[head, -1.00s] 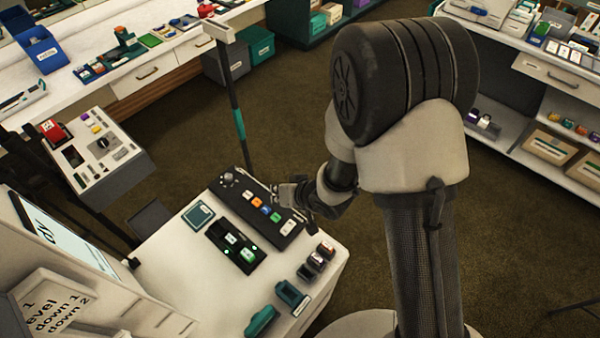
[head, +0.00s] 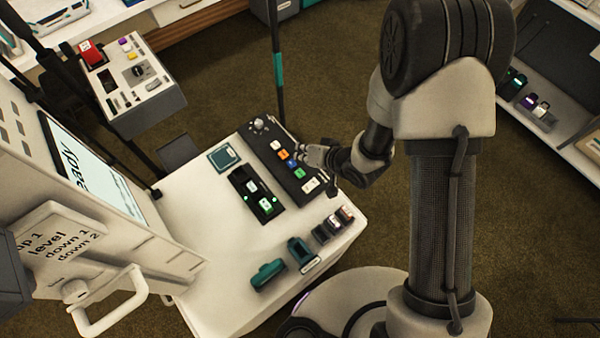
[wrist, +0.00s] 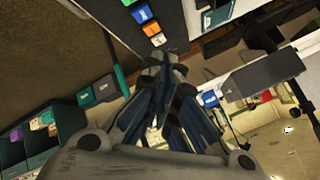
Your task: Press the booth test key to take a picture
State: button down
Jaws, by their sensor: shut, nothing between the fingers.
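The dark key panel (head: 262,141) lies on the white counter of the booth in the head view. My gripper (head: 308,152) is shut and empty at the panel's far right edge, beside the key row. In the wrist view, my shut fingertips (wrist: 162,62) appear near the orange key (wrist: 151,28) and blue key (wrist: 141,15); contact cannot be told.
A two-slot unit with lit green labels (head: 240,180) sits beside the panel. Teal holders (head: 268,273) and small dark blocks (head: 322,234) stand at the counter's front. A booth screen (head: 85,160) rises at left, with a handle (head: 110,315) below. A dark pole (head: 278,75) stands behind the panel.

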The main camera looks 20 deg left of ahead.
aim_at(302, 171)
notch_tip(302, 171, down, 7)
jog(key=b, duration=0.5)
jog(key=shift+f, duration=0.15)
dwell(1.0)
jog(key=shift+f+b, duration=0.45)
jog(key=shift+b, duration=0.1)
jog(key=shift+f+b, duration=0.3)
jog(key=shift+f, duration=0.05)
dwell(0.4)
jog(key=shift+r, duration=0.15)
jog(key=shift+r+p, duration=0.65)
jog(key=shift+p, duration=0.1)
jog(key=shift+r, duration=0.15)
notch_tip(302, 171, up, 5)
jog(key=p, duration=0.4)
